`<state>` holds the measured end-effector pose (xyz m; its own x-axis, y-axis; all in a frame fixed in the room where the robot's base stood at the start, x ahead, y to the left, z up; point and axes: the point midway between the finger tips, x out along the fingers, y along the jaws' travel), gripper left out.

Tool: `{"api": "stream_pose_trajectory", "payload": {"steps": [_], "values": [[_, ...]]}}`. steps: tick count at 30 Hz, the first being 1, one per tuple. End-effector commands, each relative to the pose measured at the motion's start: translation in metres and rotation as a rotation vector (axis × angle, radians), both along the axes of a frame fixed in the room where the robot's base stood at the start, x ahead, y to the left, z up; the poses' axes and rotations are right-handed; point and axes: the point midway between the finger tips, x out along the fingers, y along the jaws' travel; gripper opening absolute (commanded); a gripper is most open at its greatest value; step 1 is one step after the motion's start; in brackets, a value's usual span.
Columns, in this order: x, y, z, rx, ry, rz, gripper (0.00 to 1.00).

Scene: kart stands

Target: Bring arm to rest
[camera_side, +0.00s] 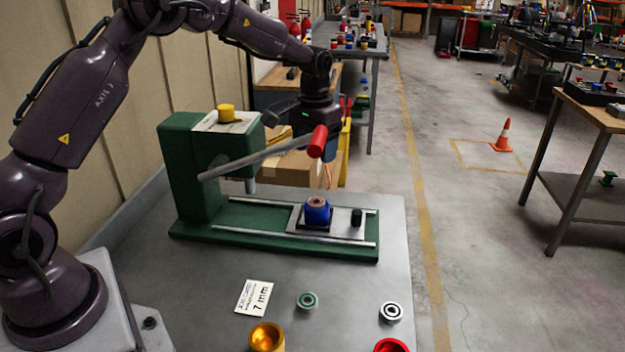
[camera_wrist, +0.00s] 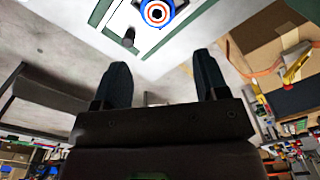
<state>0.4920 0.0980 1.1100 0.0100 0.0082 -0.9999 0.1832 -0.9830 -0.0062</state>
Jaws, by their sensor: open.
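My gripper (camera_wrist: 160,85) is open, with two dark fingers apart and nothing between them in the wrist view. In the side view its fingers are largely hidden behind the red-ended lever, and my wrist is raised above the far side of the green press (camera_side: 190,165). The press has a yellow knob (camera_side: 227,113) on top and a grey lever with a red handle (camera_side: 317,141). A blue cylinder (camera_side: 317,211) with a ringed top stands upright on the press's sliding plate, beside a small black knob (camera_side: 357,217). The blue cylinder also shows in the wrist view (camera_wrist: 157,12).
Cardboard boxes (camera_side: 295,168) stand behind the press. An orange cone (camera_side: 503,135) stands on the floor.

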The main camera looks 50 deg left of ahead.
Motion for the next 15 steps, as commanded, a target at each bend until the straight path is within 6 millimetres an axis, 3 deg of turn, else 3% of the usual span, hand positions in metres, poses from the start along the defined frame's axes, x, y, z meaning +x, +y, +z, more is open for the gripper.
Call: {"api": "stream_pose_trajectory", "payload": {"steps": [8, 15], "values": [[-0.042, -0.018, 0.085, 0.068, -0.136, -0.034, 0.67], [-0.106, -0.038, 0.143, 0.101, -0.265, -0.062, 0.67]]}}
